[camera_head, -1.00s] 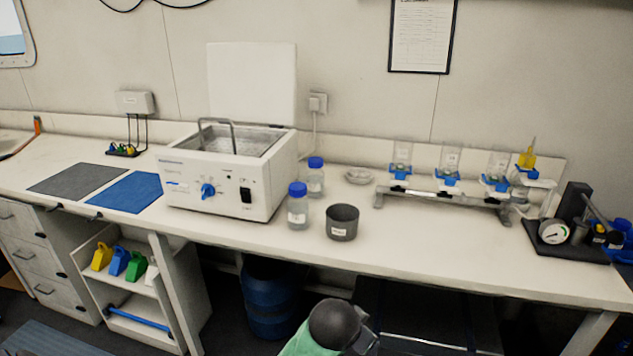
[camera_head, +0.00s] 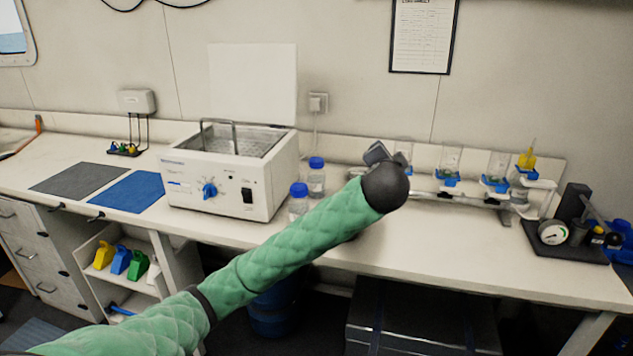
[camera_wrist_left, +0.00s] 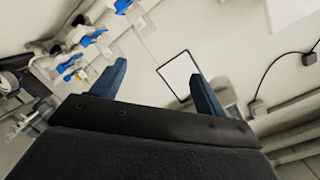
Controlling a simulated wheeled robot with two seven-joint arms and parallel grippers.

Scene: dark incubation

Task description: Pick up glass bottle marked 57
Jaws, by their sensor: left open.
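Two clear glass bottles with blue caps stand on the bench to the right of the white water bath: a nearer bottle (camera_head: 298,205) and a farther bottle (camera_head: 316,182). I cannot read any number on either. My left arm, in a green sleeve, crosses in front of the nearer bottle's lower part. My left gripper (camera_head: 378,153) is raised over the bench, right of both bottles and apart from them. In the left wrist view its two blue-grey fingers (camera_wrist_left: 160,85) are spread with nothing between them. My right gripper is not in view.
The open white water bath (camera_head: 225,180) stands left of the bottles. A filtration rack (camera_head: 460,198) with blue clamps stands at the back right, near my gripper. A pressure gauge stand (camera_head: 570,235) is at far right. The bench front at right is clear.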

